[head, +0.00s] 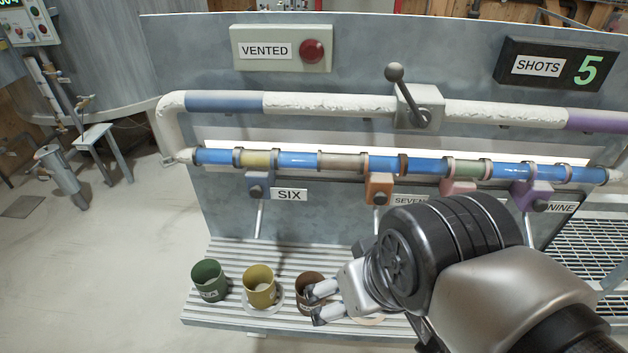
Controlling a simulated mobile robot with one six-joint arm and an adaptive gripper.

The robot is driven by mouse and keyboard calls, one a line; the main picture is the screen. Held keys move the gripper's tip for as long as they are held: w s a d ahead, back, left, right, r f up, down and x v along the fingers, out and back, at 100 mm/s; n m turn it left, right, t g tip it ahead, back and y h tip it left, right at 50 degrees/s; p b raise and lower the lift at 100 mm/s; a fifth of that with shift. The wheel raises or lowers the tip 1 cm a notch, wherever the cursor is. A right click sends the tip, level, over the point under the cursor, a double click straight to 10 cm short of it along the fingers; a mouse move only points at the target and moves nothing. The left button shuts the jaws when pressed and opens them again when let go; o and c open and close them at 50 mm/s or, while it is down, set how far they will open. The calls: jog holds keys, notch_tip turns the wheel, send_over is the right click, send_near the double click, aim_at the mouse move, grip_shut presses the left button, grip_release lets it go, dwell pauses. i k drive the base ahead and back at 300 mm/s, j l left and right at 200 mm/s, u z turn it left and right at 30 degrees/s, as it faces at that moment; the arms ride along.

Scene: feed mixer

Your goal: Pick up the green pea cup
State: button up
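The green pea cup (207,283) stands upright at the left end of the ribbed grey shelf (225,252). Its front label is too small to read surely. My gripper (316,303) is to the right of it, with the yellow cup between them. The two fingertips are apart, with no cup clearly held between them. They overlap the brown cup (309,279) in the picture; I cannot tell whether they touch it.
The yellow cup (259,286) stands on a pale round disc (277,304). A pale ring (370,321) shows partly beneath my gripper. Blue pipework with coloured valves and hanging levers (260,220) runs above the shelf. The panel (225,215) stands behind.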

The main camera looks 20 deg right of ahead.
aim_at(207, 276)
jog(key=i+j, duration=0.15)
jog(key=j, duration=0.2)
jog(key=i+j, duration=0.1)
jog(key=j, duration=0.3)
jog(key=i+j, duration=0.15)
jog(key=j, duration=0.2)
jog(key=i+j, duration=0.1)
jog(key=j, duration=0.3)
jog(key=z, duration=0.05)
